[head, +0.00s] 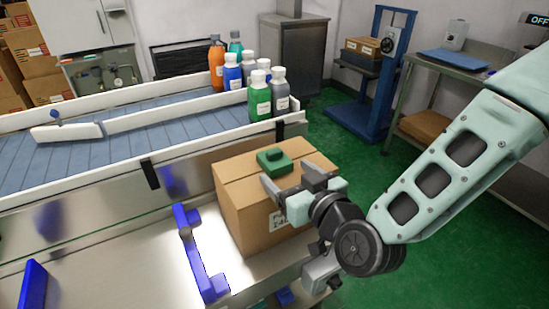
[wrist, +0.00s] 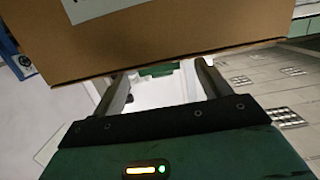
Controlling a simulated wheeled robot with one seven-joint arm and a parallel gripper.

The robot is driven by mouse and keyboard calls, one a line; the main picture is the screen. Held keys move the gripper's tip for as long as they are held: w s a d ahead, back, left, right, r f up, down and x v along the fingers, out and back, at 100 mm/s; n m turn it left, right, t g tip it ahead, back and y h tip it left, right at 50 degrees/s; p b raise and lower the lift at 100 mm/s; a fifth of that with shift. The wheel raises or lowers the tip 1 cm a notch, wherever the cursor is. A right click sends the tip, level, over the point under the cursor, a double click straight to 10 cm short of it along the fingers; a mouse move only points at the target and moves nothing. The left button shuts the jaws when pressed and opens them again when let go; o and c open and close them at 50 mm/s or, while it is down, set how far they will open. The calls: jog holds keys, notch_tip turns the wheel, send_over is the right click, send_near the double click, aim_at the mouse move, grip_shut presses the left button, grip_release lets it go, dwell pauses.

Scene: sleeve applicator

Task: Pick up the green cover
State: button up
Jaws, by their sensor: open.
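The green cover (head: 274,161) is a small block with a raised knob. In the head view it appears on top of a closed cardboard box (head: 243,205). My gripper (head: 288,182) is open, its fingers pointing toward the cover from the near right side. In the head view the fingers overlap the box top, just short of the cover, with nothing seen between them. In the wrist view my open fingers (wrist: 163,85) spread apart below the box's edge (wrist: 200,35). A small green piece shows between them there; I cannot tell whether it is the cover.
A blue bracket (head: 200,253) stands on the metal table left of the box. A conveyor (head: 120,150) with white rails runs behind, carrying several bottles (head: 258,95) at its right end. A blue stand (head: 378,65) and a bench are at the back right. Green floor is clear between.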

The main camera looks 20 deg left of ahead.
aim_at(279, 164)
jog(key=shift+r+p+x, duration=0.1)
jog(key=shift+p+x, duration=0.15)
jog(key=shift+x, duration=1.4)
jog(key=shift+r+p+x, duration=0.15)
jog(key=shift+p+x, duration=0.05)
jog(key=shift+x, duration=1.5)
jog(key=c, duration=1.1)
